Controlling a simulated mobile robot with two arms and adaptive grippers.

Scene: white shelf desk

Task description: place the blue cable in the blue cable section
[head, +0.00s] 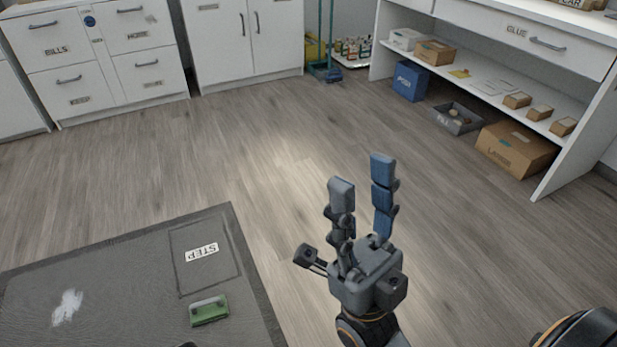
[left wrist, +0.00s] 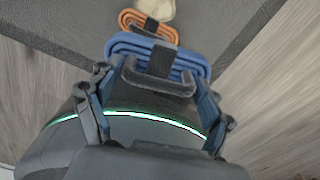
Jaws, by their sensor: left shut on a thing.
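The blue cable (left wrist: 188,62) is a coiled bundle with a black strap. In the left wrist view it sits between the fingers of my left gripper (left wrist: 152,82), which is shut on it. Just beyond it an orange cable bundle (left wrist: 165,30), also with a black strap, lies over a dark grey surface. My right gripper (head: 362,180) is open and empty in the head view, with its fingers pointing up over the wood floor. I cannot make out a blue cable section in either view.
The middle floor is clear.

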